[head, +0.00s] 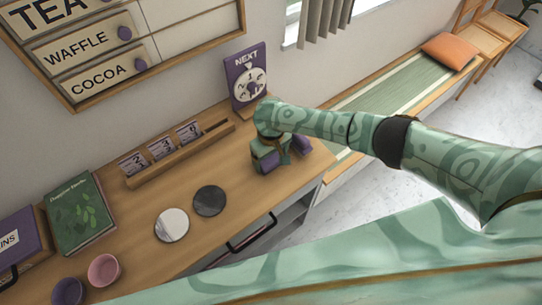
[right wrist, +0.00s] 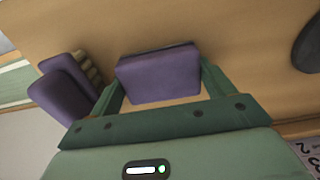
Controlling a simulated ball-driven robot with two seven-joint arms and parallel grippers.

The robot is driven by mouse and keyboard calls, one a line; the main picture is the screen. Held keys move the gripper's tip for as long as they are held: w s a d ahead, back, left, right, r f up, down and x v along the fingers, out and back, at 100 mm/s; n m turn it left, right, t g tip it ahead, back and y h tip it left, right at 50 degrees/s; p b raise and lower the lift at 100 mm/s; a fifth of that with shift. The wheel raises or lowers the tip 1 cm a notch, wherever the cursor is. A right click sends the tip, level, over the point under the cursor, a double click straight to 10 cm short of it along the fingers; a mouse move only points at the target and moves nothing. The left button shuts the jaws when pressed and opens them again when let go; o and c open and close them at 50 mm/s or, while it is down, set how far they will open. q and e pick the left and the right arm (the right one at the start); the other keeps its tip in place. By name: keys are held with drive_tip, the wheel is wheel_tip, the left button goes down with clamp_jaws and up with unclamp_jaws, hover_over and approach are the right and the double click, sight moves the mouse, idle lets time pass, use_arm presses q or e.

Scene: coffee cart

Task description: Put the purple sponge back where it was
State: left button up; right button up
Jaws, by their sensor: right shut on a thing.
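The purple sponge (right wrist: 158,76) sits between the two green fingers of my right gripper (right wrist: 161,88) in the right wrist view, and both fingers touch its sides. In the head view the sponge (head: 268,160) shows as a purple block at the gripper (head: 270,153), low over the right end of the wooden counter (head: 215,255). I cannot tell whether it touches the counter. Beside the gripper is another purple piece (right wrist: 62,98) with a ridged beige part; it also shows in the head view (head: 301,146). My left gripper is not in view.
A purple NEXT dial sign (head: 247,80) stands behind the gripper. A wooden card rack (head: 180,152), a dark disc (head: 209,201), a pale disc (head: 172,225), a green book (head: 78,213) and a pink cup (head: 104,270) are to the left. A bench (head: 400,95) adjoins the right.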

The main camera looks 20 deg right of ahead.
drive_tip(key=o, duration=0.8)
wheel_tip(320, 180, up, 12)
drive_tip(key=p, duration=0.5)
